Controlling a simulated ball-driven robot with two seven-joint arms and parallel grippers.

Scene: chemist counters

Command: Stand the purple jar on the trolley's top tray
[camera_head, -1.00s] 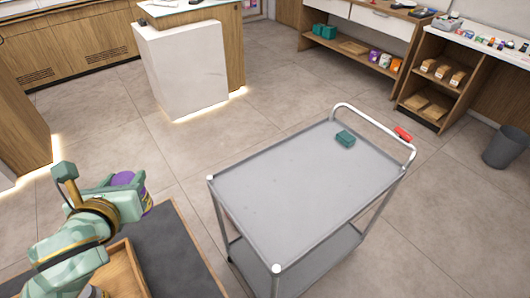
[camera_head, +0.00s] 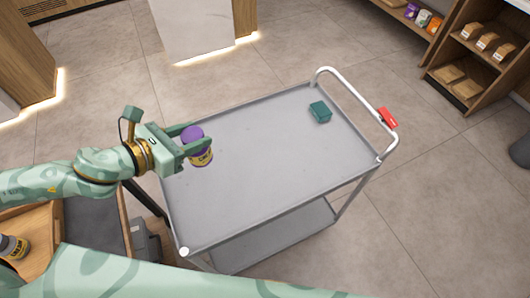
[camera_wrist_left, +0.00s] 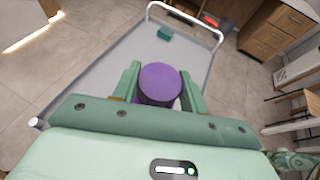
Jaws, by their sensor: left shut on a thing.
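The purple jar (camera_head: 197,147) has a purple lid and a yellow and dark label. My left gripper (camera_head: 190,141) is shut on it and holds it upright at the left part of the trolley's grey top tray (camera_head: 265,165). In the left wrist view the purple lid (camera_wrist_left: 160,84) shows between the two fingers of the left gripper (camera_wrist_left: 161,90). I cannot tell whether the jar's base touches the tray. My right gripper is not in view.
The rest of the tray is bare. Another jar (camera_head: 14,246) is in a wooden tray at the lower left.

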